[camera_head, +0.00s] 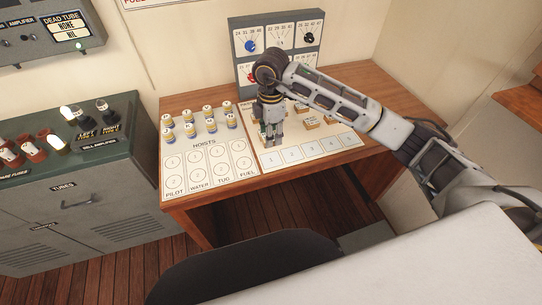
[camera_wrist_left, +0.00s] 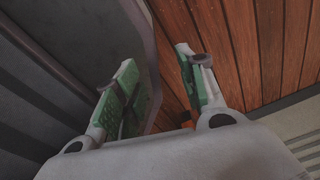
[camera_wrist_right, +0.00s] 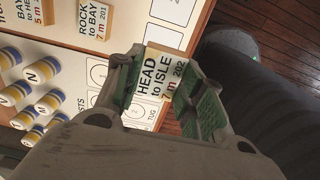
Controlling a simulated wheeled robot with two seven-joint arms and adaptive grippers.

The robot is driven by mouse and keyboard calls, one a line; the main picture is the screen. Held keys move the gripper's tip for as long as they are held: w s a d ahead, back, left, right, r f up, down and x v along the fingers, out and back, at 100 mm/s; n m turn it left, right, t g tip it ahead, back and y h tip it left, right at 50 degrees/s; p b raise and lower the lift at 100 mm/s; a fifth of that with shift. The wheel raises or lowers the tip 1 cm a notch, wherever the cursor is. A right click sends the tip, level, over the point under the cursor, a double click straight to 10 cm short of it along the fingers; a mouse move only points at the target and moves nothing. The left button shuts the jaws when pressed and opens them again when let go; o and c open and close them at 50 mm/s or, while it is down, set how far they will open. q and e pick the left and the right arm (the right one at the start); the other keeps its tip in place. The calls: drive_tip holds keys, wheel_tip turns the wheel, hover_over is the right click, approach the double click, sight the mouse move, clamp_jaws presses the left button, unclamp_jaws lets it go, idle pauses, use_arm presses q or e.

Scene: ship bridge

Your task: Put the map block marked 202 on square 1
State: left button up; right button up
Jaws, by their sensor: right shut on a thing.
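The map block marked 202 (camera_wrist_right: 160,78), a pale block reading "HEAD to ISLE 7 m", is between the fingers of my right gripper (camera_wrist_right: 156,88) in the right wrist view. In the head view my right gripper (camera_head: 270,142) points down over the left part of the map board, just behind square 1 (camera_head: 271,159); the block is mostly hidden there. Square 1 is the leftmost of a row of pale numbered squares, and no block shows on it. I cannot tell whether the held block touches the board. My left gripper (camera_wrist_left: 157,60) is open and empty above the wooden floor.
Other map blocks (camera_head: 311,122) lie behind the numbered squares; one reads "ROCK to BAY" (camera_wrist_right: 93,18). Left of the board is the hoists card (camera_head: 205,158), with several banded cylinders (camera_head: 189,131) behind it. A grey dial panel (camera_head: 302,45) stands at the back.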

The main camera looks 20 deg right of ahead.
wheel_tip(320, 180, down, 4)
drive_tip(key=shift+f, duration=0.25)
use_arm(q)
drive_tip(key=shift+s+d+r, duration=0.15)
drive_tip(key=shift+d, duration=0.3)
drive_tip(key=shift+s+d+r, duration=0.1)
drive_tip(key=shift+s+d, duration=0.05)
drive_tip(key=shift+d, duration=0.25)
use_arm(e)
drive_tip(key=shift+f, duration=0.5)
use_arm(q)
drive_tip(key=shift+a, duration=0.15)
